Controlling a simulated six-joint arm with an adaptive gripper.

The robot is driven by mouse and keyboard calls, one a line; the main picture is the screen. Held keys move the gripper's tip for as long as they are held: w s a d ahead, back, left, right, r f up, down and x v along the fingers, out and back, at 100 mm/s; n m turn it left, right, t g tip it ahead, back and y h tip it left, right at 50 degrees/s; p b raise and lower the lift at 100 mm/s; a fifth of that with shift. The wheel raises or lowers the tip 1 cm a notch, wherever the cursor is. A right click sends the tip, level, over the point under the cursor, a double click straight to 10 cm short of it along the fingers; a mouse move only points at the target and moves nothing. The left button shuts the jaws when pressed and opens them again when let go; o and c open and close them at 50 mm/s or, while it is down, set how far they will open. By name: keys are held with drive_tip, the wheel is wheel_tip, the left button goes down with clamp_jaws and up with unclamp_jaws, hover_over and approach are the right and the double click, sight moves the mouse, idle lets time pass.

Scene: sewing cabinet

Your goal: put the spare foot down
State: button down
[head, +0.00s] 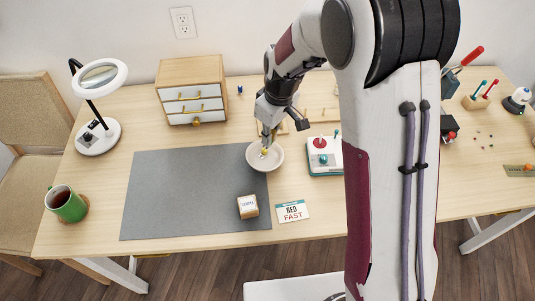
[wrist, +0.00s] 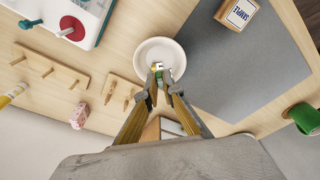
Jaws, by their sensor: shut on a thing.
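My gripper (head: 265,146) points down at the white bowl (head: 252,160), which stands on the right edge of the grey mat. In the wrist view my gripper (wrist: 158,74) is shut on a small piece, seemingly the spare foot (wrist: 158,66), with white, yellow and green showing. In that view it appears over the inside of the bowl (wrist: 178,48). I cannot tell whether it touches the bowl's bottom. The fingertips hide part of it.
The grey mat (head: 185,190) is mostly clear, with a box marked SAMPLE (head: 248,207) near its front. A RED FAST card (head: 292,211) lies to the right. Behind stand a drawer chest (head: 190,88) and wooden peg racks (wrist: 50,68). A red-knobbed device (head: 323,157) stands right of the bowl.

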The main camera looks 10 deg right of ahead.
hover_over(268, 162)
drive_tip(key=shift+s+d+f, duration=0.1)
drive_tip(key=shift+f, duration=1.25)
drive_tip(key=shift+s+d+f, duration=0.1)
drive_tip(key=shift+f, duration=1.2)
drive_tip(key=shift+f, duration=1.9)
drive_tip(key=shift+f, duration=0.1)
drive_tip(key=c, duration=2.2)
unclamp_jaws()
drive_tip(key=shift+c, duration=0.2)
drive_tip(key=shift+o, duration=0.3)
wheel_tip(268, 162, up, 12)
drive_tip(key=s+d, duration=0.1)
drive_tip(key=shift+s, duration=0.15)
